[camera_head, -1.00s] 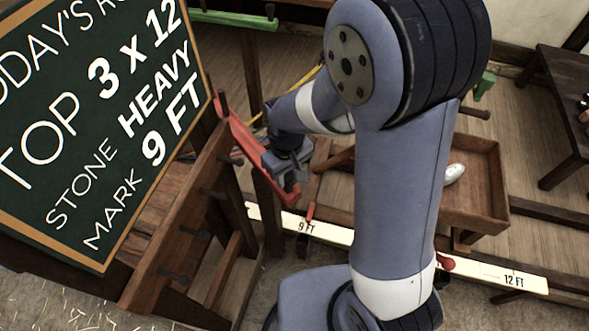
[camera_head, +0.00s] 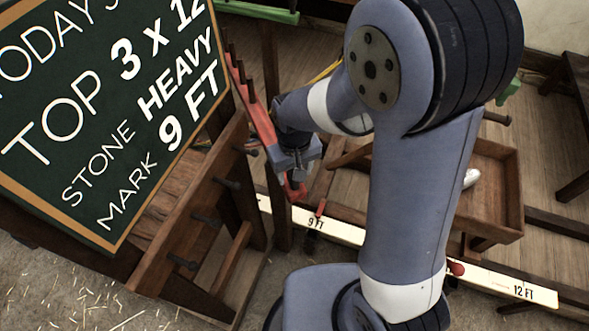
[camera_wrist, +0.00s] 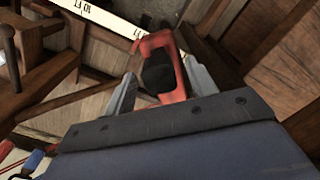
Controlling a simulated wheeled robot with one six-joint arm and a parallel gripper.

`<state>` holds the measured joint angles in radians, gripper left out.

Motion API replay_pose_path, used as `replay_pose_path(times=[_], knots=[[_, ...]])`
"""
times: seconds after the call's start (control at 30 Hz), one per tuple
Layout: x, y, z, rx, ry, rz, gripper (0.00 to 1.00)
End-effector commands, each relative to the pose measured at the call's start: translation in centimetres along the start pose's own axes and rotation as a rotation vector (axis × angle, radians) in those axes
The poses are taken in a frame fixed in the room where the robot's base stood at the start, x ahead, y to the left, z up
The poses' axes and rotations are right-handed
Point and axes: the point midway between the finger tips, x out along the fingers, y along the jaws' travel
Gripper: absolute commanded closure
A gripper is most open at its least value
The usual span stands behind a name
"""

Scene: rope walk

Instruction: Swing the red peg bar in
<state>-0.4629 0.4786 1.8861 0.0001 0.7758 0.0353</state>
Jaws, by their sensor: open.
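The red peg bar (camera_head: 258,118) slants down from beside the chalkboard's right edge, with several dark pegs standing along its upper part. Its lower end (camera_head: 295,191) shows just past my gripper (camera_head: 292,170). In the wrist view, the red bar (camera_wrist: 158,44) reaches in between my two pale fingertips (camera_wrist: 160,78). A dark block-like knob or peg (camera_wrist: 158,73) on it sits between the fingers. My gripper is open around this part, and I cannot tell whether either finger touches it.
The chalkboard (camera_head: 110,115) and a wooden rack with dark pegs (camera_head: 190,215) stand close on the left. A white marked rail (camera_head: 345,232) with a red pin crosses below. A wooden tray (camera_head: 490,190) holding a white object lies right, partly behind my arm.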

Motion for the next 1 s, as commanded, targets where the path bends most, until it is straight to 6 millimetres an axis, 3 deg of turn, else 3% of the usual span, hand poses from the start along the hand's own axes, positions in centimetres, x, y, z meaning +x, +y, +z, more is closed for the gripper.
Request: replay_pose_path(times=[0.27, 0.7, 1.0], knots=[[-0.8, 0.0, 0.0, 0.000, 0.001, 0.000, 0.46], [-8.6, 0.0, -0.1, 0.000, 0.005, 0.000, 0.46], [-10.8, 0.0, 0.0, 0.000, 0.000, 0.000, 0.46]])
